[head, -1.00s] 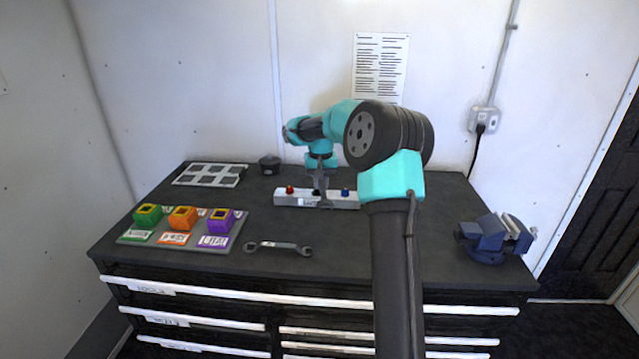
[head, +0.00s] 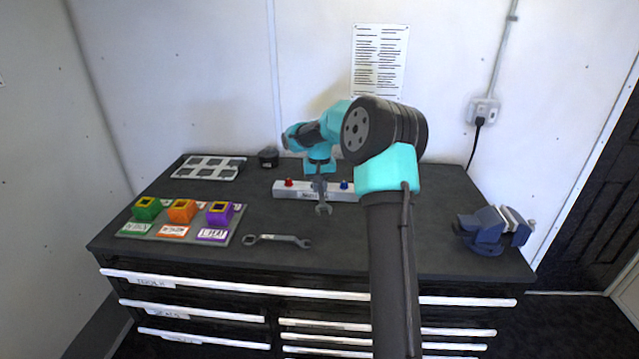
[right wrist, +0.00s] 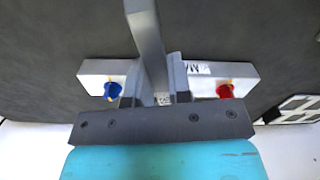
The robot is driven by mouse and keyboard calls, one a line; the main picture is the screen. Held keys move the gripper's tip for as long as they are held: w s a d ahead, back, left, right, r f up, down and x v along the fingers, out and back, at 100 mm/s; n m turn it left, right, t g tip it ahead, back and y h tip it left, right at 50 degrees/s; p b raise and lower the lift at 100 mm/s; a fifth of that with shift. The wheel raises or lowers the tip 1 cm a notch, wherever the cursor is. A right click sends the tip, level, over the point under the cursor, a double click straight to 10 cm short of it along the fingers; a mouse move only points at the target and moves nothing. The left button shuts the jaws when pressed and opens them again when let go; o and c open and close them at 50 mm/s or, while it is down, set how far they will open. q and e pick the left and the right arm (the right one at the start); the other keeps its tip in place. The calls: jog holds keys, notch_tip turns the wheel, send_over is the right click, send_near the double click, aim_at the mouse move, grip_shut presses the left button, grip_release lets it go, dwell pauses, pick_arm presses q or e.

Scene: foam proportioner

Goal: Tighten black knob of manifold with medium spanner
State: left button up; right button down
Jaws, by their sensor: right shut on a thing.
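The manifold (head: 352,196) is a pale bar at the back middle of the bench, with a red knob (head: 289,182) and a blue knob (head: 344,185). The right wrist view shows its bar (right wrist: 92,73), blue knob (right wrist: 114,90) and red knob (right wrist: 225,91). The black knob is hidden behind my gripper and tool. My right gripper (head: 319,183) is shut on a grey spanner (head: 323,208) over the manifold's middle. The spanner's shaft (right wrist: 147,40) rises between the fingers (right wrist: 157,88) in the right wrist view. Whether it touches the knob cannot be told. My left gripper is not in view.
Another spanner (head: 277,240) lies at the front of the bench. A tray of green, orange and purple blocks (head: 181,211) is at left, a slotted plate (head: 208,168) and black round item (head: 268,157) behind. A blue vise (head: 490,230) stands at right.

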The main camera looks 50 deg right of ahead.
jog(key=shift+f, duration=1.55)
jog(key=shift+w+a+m, duration=0.8)
jog(key=shift+w+m, duration=0.1)
jog(key=shift+m, duration=0.5)
jog(key=shift+w+a+m, duration=0.35)
jog(key=shift+w+m, duration=0.35)
jog(key=shift+m, duration=0.2)
jog(key=shift+w+a+m, duration=0.3)
jog(key=shift+w+m, duration=0.4)
jog(key=shift+m, duration=0.2)
jog(key=shift+w+a+m, duration=0.2)
jog(key=shift+w+m, duration=0.75)
jog(key=shift+m, duration=0.25)
jog(key=shift+w+d+m, duration=0.15)
jog(key=shift+w+m, duration=0.75)
jog(key=shift+m, duration=0.15)
jog(key=shift+w+d+m, duration=0.1)
jog(key=shift+w+m, duration=0.75)
jog(key=shift+m, duration=0.2)
jog(key=shift+s, duration=0.25)
